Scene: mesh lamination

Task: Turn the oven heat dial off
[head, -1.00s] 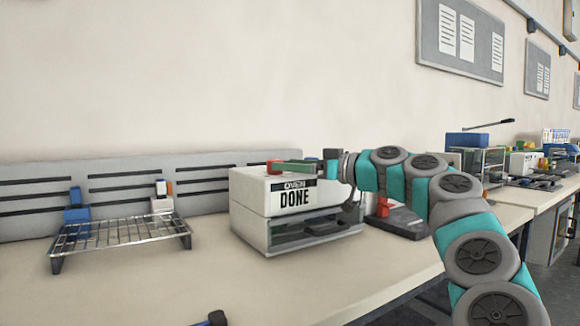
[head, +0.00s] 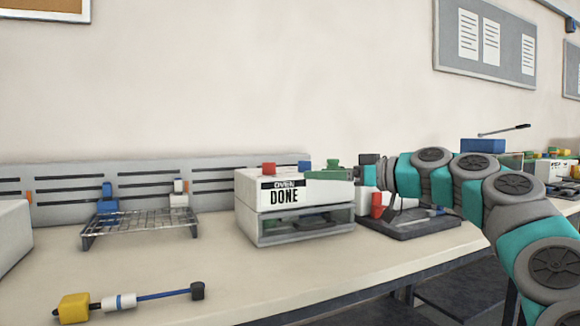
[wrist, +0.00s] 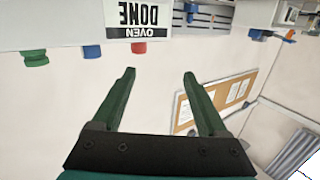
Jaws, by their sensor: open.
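The white oven (head: 246,194) stands on the bench in the head view, with a label reading "OVEN DONE" (head: 285,192) on its front. A red knob (head: 268,168), a blue knob (head: 305,165) and a green knob (head: 333,162) sit along its top. I cannot tell which is the heat dial. My gripper (head: 341,175) is at the oven's upper right, its green fingers near the green knob. In the wrist view the oven appears upside down at the top, and my gripper (wrist: 159,74) is open and empty, its fingers apart from the red knob (wrist: 138,47).
A wire rack (head: 140,225) stands left of the oven. A yellow-ended rod tool (head: 120,302) lies at the bench front. A dark-based device with a red part (head: 410,224) is right of the oven, behind my arm. The bench between rack and oven is clear.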

